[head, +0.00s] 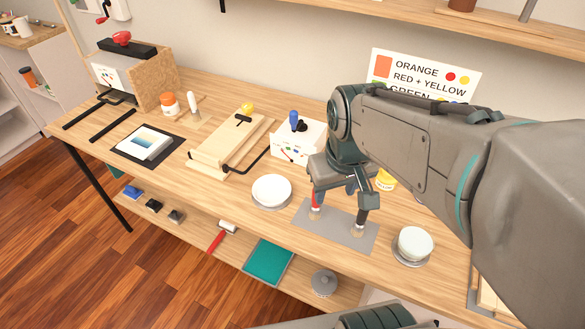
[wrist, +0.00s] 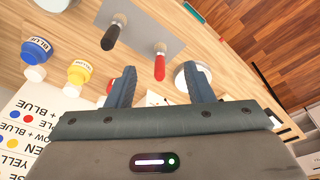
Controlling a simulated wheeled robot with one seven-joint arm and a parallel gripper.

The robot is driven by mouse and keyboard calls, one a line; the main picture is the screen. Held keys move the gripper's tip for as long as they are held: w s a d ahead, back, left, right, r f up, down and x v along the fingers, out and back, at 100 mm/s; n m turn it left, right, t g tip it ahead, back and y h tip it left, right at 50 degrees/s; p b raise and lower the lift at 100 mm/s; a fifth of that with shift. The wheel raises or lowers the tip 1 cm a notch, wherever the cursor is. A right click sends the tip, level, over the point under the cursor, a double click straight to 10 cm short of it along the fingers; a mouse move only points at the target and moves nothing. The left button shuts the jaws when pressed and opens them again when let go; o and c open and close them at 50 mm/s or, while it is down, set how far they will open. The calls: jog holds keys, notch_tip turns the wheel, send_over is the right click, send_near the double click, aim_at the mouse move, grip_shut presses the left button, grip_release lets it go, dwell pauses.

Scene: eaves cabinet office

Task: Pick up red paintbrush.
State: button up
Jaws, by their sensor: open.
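The red paintbrush (head: 315,201) stands upright, bristles down, on a grey mat (head: 335,228) near the table's front edge. In the wrist view its red handle (wrist: 160,68) appears between the two fingertips, just ahead of them. A black-handled brush (head: 360,219) stands to its right on the same mat and shows at upper left in the wrist view (wrist: 111,36). My gripper (head: 343,186) is open and empty, over the mat by the red brush. I cannot tell whether a finger touches it.
White bowls stand left (head: 271,189) and right (head: 415,242) of the mat. Behind are a white box (head: 298,146), a yellow paint jar (head: 386,181) and a colour-mixing sign (head: 425,75). A wooden press (head: 230,145) is further left. A lower shelf (head: 190,236) holds tools.

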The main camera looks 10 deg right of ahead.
jog(key=w+f+n, duration=0.1)
jog(key=w+n, duration=0.1)
jog(key=w, duration=0.1)
jog(key=w+f+n+g+b, duration=0.1)
jog(key=w+n, duration=0.1)
jog(key=w, duration=0.1)
jog(key=w+a+f+n+g, duration=0.1)
jog(key=w+n, duration=0.1)
jog(key=w, duration=0.2)
jog(key=shift+w, duration=0.1)
jog(key=shift+w+f, duration=0.1)
jog(key=shift+f, duration=0.1)
notch_tip(320, 180, down, 8)
jog(key=shift+d+r+b, duration=0.1)
jog(key=shift+b, duration=0.3)
jog(key=shift+w+d+f, duration=0.1)
jog(key=shift+d+f, duration=0.1)
jog(key=shift+f, duration=1.2)
jog(key=shift+w+d+f, duration=0.1)
jog(key=shift+d+f, duration=0.05)
jog(key=shift+f, duration=1.2)
grip_shut()
